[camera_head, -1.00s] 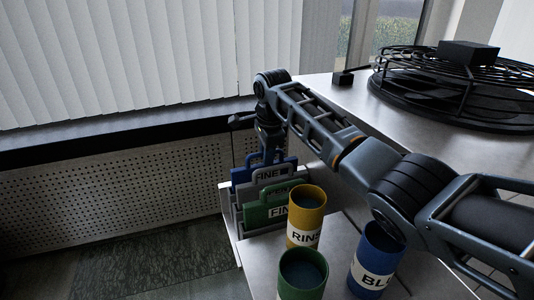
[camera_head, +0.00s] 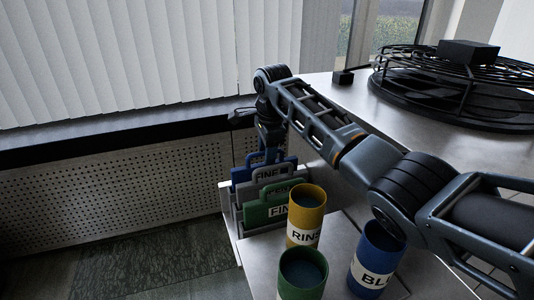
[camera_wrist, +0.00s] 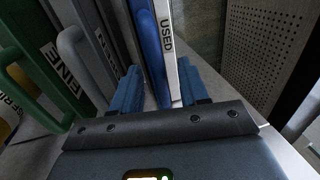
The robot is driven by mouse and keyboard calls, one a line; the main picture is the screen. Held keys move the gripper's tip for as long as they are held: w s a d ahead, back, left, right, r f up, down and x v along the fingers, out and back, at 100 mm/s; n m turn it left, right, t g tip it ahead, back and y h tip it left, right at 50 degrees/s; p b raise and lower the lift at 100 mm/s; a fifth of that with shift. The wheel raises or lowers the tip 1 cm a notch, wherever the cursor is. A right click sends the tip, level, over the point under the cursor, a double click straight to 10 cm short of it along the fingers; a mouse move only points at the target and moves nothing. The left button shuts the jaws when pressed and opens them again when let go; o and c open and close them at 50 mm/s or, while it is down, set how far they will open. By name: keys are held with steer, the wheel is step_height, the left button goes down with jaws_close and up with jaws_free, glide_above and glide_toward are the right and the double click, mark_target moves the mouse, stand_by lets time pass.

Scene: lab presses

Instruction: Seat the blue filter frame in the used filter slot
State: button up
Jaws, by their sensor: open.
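The blue filter frame (camera_head: 241,174) stands upright at the back of the rack in the head view, behind a grey frame (camera_head: 263,187) and a green frame (camera_head: 262,211). My gripper (camera_head: 268,153) is at the blue frame's top, pointing down. In the wrist view my gripper (camera_wrist: 162,88) is open. The blue frame (camera_wrist: 149,42) shows edge-on between its fingers, beside a white strip marked USED (camera_wrist: 168,40). Whether the fingers touch the frame cannot be told. The frame's lower edge and the slot's bottom are hidden.
A yellow cup (camera_head: 306,214), a green cup (camera_head: 302,275) and a blue cup (camera_head: 375,262) stand on the bench close to the rack. A perforated panel (camera_head: 130,185) is behind the rack. A black round cage (camera_head: 460,85) sits on the upper surface.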

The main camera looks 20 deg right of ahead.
step_height(320, 180, up, 11)
steer(key=s, duration=0.2)
stand_by(0.5)
